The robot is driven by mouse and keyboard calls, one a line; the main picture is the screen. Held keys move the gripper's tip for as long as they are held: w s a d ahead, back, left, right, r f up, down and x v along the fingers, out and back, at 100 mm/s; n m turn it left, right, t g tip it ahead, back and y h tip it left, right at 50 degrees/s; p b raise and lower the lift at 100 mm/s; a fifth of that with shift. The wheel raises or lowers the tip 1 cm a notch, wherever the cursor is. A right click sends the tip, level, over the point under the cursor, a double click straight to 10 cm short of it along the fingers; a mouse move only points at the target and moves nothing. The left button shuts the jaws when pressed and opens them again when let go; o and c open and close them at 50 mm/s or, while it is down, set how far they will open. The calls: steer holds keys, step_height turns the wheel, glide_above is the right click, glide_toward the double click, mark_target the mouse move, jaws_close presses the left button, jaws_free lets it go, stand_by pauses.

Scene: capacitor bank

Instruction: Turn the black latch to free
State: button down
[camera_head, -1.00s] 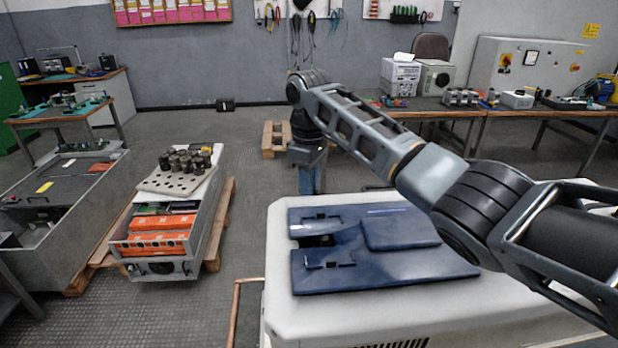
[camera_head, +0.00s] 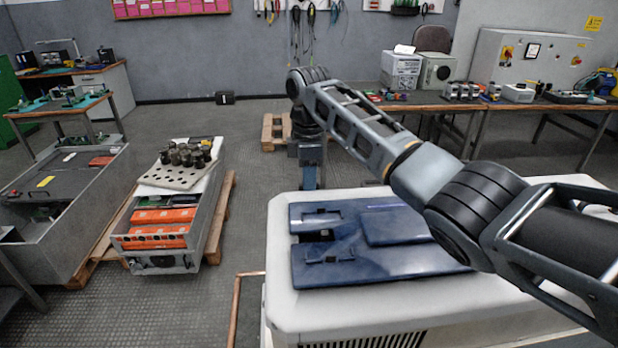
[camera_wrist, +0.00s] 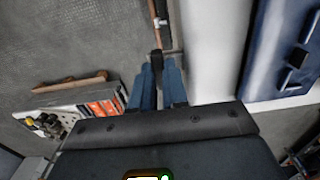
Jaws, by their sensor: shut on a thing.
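My gripper (camera_head: 310,176) points down beyond the far edge of the white cabinet in the head view. In the wrist view, my gripper (camera_wrist: 157,68) has its two blue fingers on either side of a small black piece, which looks like the black latch (camera_wrist: 156,58). The fingers are shut on it. The latch sits at the end of a copper-coloured pipe (camera_wrist: 153,12), beside a short grey metal bar. The latch's lower part is hidden between the fingers. I cannot make out the latch in the head view.
The white cabinet (camera_head: 281,235) carries a blue panel (camera_head: 400,265) with recessed slots. A copper pipe (camera_head: 236,310) stands at its left front. An open metal case (camera_head: 205,230) with orange blocks lies on a pallet to the left.

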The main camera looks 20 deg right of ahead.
stand_by(0.3)
steer(key=c, duration=1.1)
jaws_free()
steer(key=shift+c, duration=0.2)
